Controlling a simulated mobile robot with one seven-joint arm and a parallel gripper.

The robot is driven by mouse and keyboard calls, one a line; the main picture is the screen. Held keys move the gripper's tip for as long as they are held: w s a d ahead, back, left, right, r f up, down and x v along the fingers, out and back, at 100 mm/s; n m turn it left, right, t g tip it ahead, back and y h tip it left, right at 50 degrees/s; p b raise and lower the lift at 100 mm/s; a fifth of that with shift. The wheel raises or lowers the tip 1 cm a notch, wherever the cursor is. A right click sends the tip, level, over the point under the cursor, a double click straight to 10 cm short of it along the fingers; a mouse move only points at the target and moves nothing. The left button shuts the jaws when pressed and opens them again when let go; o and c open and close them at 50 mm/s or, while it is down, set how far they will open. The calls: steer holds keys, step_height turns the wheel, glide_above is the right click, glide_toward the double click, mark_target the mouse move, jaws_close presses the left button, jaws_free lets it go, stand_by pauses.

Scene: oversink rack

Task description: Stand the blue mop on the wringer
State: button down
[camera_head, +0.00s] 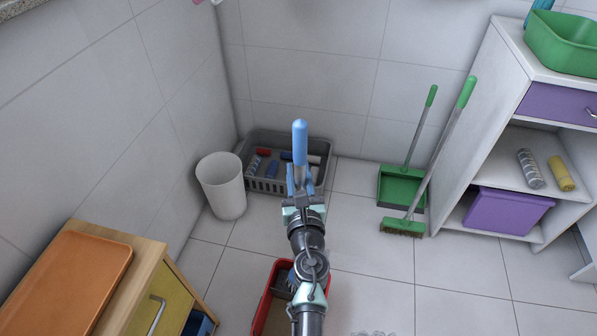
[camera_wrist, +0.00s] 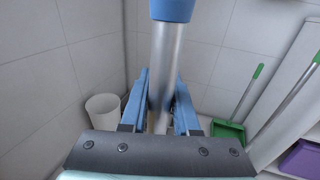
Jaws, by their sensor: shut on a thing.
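The mop (camera_head: 299,142) has a blue grip at its top and a grey metal shaft. My gripper (camera_head: 300,184) is shut on that shaft just below the blue grip. In the wrist view the shaft (camera_wrist: 164,60) stands between the two blue fingers. The mop's lower end is hidden behind my arm in the head view. A red bucket (camera_head: 262,312) on the floor shows partly beside my arm, with a dark grey insert that looks like the wringer (camera_head: 280,291). Something blue shows at its far side. I cannot tell whether the mop touches it.
A grey crate (camera_head: 266,185) with bottles and a white bin (camera_head: 222,187) stand at the back wall. A green dustpan (camera_head: 400,188) and broom (camera_head: 403,227) stand right, beside a white shelf (camera_head: 487,130). A wooden cabinet (camera_head: 125,290) is at left.

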steer(key=shift+f+b, duration=0.35)
steer(key=shift+b, duration=0.05)
steer(key=c, duration=0.6)
jaws_free()
steer(key=shift+c, duration=0.2)
steer(key=shift+o, duration=0.3)
steer(key=shift+f, duration=0.15)
steer(key=s+p, duration=0.1)
steer(key=s, duration=1.2)
steer(key=shift+r+p, duration=0.3)
steer(key=shift+r, duration=0.05)
